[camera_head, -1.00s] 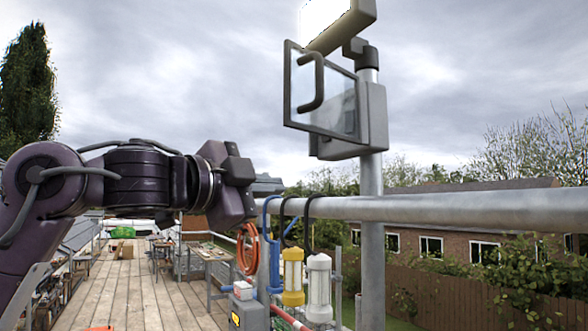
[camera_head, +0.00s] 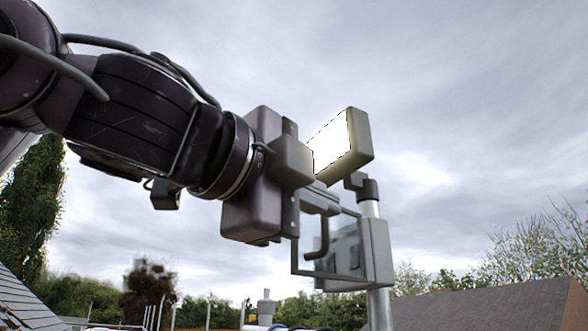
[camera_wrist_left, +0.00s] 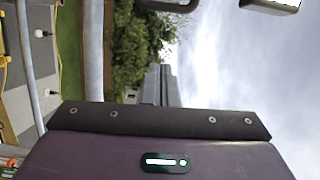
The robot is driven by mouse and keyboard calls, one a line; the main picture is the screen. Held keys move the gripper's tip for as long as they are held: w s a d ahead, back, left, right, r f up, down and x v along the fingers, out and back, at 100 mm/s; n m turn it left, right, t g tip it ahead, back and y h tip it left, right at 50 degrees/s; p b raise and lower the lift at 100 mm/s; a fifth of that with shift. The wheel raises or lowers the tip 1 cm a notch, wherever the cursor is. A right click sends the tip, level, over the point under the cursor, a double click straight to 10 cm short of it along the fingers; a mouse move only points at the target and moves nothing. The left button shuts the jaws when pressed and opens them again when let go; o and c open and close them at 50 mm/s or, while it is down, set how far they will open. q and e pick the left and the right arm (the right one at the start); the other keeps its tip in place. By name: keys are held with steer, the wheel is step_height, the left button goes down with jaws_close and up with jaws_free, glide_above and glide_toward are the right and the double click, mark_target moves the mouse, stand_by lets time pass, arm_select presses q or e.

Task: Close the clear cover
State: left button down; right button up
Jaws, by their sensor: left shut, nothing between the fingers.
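The clear cover (camera_head: 346,247) is a see-through pane in a dark frame with a curved dark handle (camera_head: 323,240). It stands open, swung out to the left from the grey box (camera_head: 379,252) on the pole. My left gripper (camera_head: 333,207) is shut and empty, its fingers in front of the cover's upper edge near the top of the handle. I cannot tell whether they touch it. The gripper body hides the cover's upper left part. In the left wrist view the closed fingers (camera_wrist_left: 161,84) point away over greenery. My right gripper is not in view.
A bright lamp (camera_head: 338,146) sits just above the cover, close to my left gripper. The metal pole (camera_head: 378,306) carries the box. Open sky lies to the right. A roof (camera_head: 490,305) and trees are in the background.

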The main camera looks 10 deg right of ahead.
mark_target(325, 220)
arm_select(q)
steer(key=w+p, duration=0.1)
steer(key=w, duration=0.1)
steer(key=w+d+p, duration=0.1)
steer(key=w, duration=0.1)
steer(key=w+d+p, duration=0.1)
steer(key=w+p, duration=0.1)
steer(key=shift+w, duration=0.1)
steer(key=shift+w+d, duration=0.1)
steer(key=shift+d, duration=0.05)
